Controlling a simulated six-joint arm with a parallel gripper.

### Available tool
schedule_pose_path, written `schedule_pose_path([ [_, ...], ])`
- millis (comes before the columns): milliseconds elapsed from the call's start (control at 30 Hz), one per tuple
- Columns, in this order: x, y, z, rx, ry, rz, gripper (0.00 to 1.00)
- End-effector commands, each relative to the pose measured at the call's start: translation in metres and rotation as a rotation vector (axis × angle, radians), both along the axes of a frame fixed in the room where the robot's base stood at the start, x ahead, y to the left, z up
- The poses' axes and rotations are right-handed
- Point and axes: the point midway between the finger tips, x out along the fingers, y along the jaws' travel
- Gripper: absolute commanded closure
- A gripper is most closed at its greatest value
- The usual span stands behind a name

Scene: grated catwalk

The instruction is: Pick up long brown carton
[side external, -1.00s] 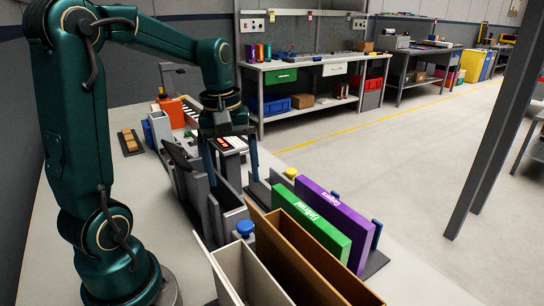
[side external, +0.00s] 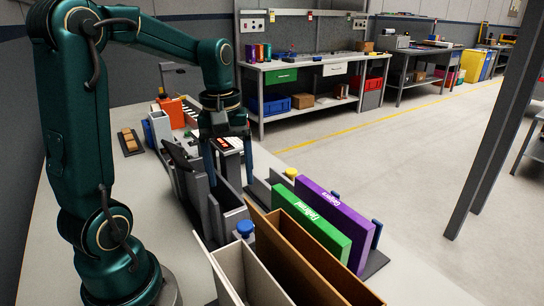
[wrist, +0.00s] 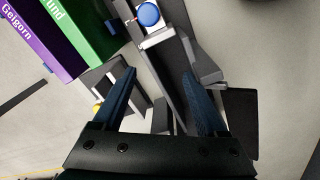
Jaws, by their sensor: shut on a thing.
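A long brown carton (side external: 130,141) lies on a dark plate at the left of the bench in the side view, apart from my gripper. My gripper (side external: 229,176) points down among the grey upright dividers (side external: 199,194), with its two blue fingers far apart. In the wrist view my gripper (wrist: 161,88) has grey pieces between and below its fingers. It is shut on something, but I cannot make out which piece. The carton is not seen in the wrist view.
Green (side external: 310,220) and purple (side external: 335,222) upright boxes stand close to the right. An open brown bin (side external: 296,256) and a white bin (side external: 236,274) stand in front. A blue knob (wrist: 148,14) is near the fingers. The bench's front left is clear.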

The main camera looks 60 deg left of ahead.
Motion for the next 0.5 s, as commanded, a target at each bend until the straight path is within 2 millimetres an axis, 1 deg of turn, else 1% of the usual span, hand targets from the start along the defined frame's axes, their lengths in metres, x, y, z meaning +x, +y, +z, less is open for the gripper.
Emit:
schedule_pose_path([
  [33,0.006,0.001,0.003,0.003,-0.018,-0.003,0.61],
  [333,0.006,0.000,0.049,0.006,-0.022,-0.008,0.61],
  [467,0.018,-0.022,0.047,0.011,-0.013,-0.286,0.61],
  [500,0.021,-0.029,0.048,0.014,-0.012,-0.379,0.61],
])
